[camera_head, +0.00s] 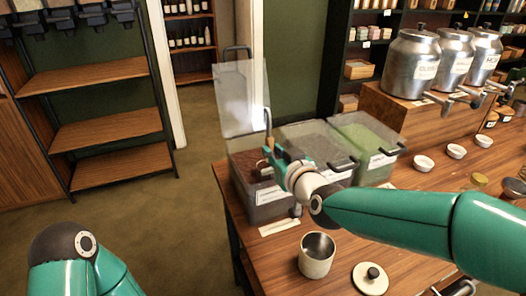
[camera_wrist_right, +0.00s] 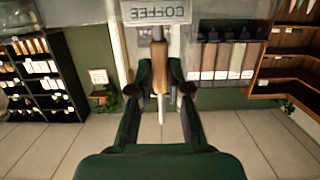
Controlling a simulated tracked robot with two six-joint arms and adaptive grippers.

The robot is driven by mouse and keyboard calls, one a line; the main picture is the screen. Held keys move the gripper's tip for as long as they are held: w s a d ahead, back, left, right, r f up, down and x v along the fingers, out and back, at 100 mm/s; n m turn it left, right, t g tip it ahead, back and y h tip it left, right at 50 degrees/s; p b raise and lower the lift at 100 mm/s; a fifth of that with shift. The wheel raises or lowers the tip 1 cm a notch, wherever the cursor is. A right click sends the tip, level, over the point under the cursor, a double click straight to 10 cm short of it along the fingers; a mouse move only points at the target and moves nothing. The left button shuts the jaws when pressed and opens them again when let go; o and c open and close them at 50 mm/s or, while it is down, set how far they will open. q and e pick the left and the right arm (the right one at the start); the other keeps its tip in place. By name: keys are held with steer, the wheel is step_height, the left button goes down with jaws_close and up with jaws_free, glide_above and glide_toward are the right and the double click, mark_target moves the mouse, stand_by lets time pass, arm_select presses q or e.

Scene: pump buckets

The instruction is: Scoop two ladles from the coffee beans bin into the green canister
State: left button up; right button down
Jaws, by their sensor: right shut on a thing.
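The coffee beans bin (camera_head: 262,205) is the leftmost of three clear bins, with its lid (camera_head: 240,98) raised and dark beans (camera_head: 248,162) inside. My right gripper (camera_head: 270,148) is over this bin, shut on the ladle's upright wooden handle (camera_head: 268,120). The wrist view shows the handle (camera_wrist_right: 160,82) between the fingers (camera_wrist_right: 160,92); the ladle's bowl is hidden. An open canister (camera_head: 315,262), looking pale grey-beige rather than green, stands near the table's front left edge. My left arm shows at lower left; its gripper is out of view.
A round lid with a black knob (camera_head: 370,277) lies right of the canister. Two more bins, one with green contents (camera_head: 366,140), stand beside the beans bin. Small white bowls (camera_head: 423,163) and metal dispensers (camera_head: 411,65) are at the right.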

mark_target(268, 112)
step_height(268, 112, up, 10)
steer(key=p, duration=0.7)
steer(key=shift+f, duration=0.15)
